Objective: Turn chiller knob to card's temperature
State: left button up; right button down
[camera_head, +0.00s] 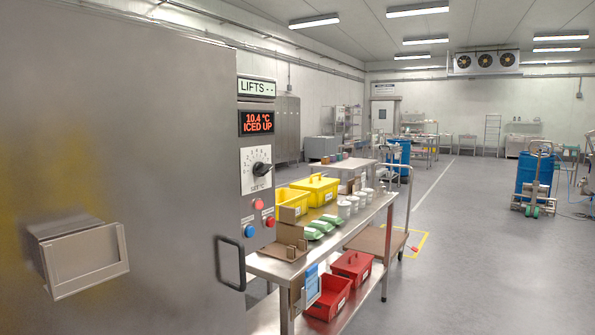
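A steel chiller cabinet (150,130) fills the left of the head view. Its display (256,122) reads "10.4 °C ICED UP" in red. A sign above it (257,88) reads "LIFTS" with two dashes. Below is a black knob (262,169) on a white dial plate (248,184) marked "SET °C". The dial is seen at an angle, and its exact setting is too small to read. No temperature card can be read. A metal frame-like holder (88,262) juts from the cabinet's face with a plain grey front. Neither gripper is in view.
Red and blue buttons (250,231) and a black handle (231,263) sit below the dial. A steel table (345,234) with yellow bins (315,188), white cups and red bins (352,266) stands close right. Open floor lies further right.

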aim_at(259, 169)
jog(key=l+u, duration=0.2)
jog(key=l, duration=1.05)
